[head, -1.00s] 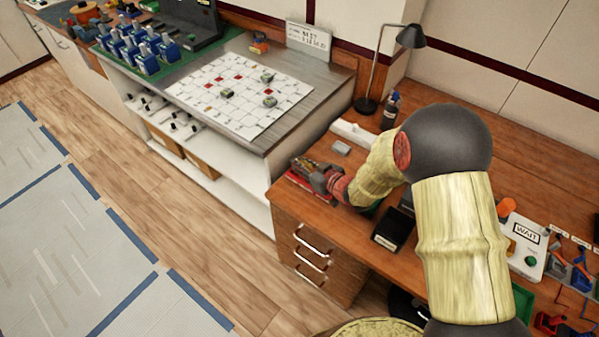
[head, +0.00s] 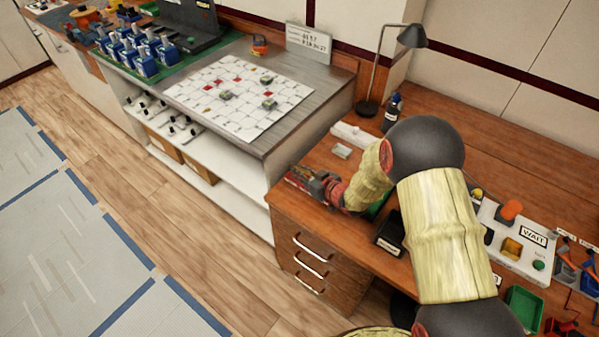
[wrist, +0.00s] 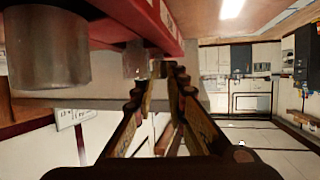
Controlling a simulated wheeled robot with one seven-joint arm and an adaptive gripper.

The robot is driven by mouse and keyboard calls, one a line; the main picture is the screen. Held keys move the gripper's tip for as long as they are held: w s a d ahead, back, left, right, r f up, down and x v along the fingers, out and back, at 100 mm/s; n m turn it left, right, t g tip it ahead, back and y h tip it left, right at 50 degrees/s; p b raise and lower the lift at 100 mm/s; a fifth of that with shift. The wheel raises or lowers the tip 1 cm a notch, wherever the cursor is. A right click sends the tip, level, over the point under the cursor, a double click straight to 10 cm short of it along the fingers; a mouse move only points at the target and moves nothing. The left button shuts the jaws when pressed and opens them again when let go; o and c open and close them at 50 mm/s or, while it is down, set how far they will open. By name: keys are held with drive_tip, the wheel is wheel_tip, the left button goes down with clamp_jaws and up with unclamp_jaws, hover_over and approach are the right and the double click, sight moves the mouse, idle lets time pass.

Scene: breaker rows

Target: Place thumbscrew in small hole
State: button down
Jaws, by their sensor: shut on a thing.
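In the head view my gripper (head: 318,184) is low over the left end of the wooden desk, at a red block (head: 296,176). In the wrist view, which looks upside down, my gripper (wrist: 164,72) has its fingers close together beside the same red block (wrist: 115,22). A small pale metal cylinder (wrist: 136,60) shows at the block just left of the fingertips; I cannot tell if it touches them. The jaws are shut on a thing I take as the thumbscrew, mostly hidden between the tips. The small hole is not clearly seen.
A large grey cylinder (wrist: 47,48) stands near the red block. The desk also holds a black box (head: 390,235), a lamp (head: 405,45), a bottle (head: 392,112) and a WAIT panel (head: 515,238).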

drive_tip(key=c, duration=1.8)
unclamp_jaws()
drive_tip(key=shift+f, duration=0.15)
drive_tip(key=shift+r, duration=0.25)
drive_tip(key=p+v, duration=0.3)
drive_tip(key=v, duration=0.9)
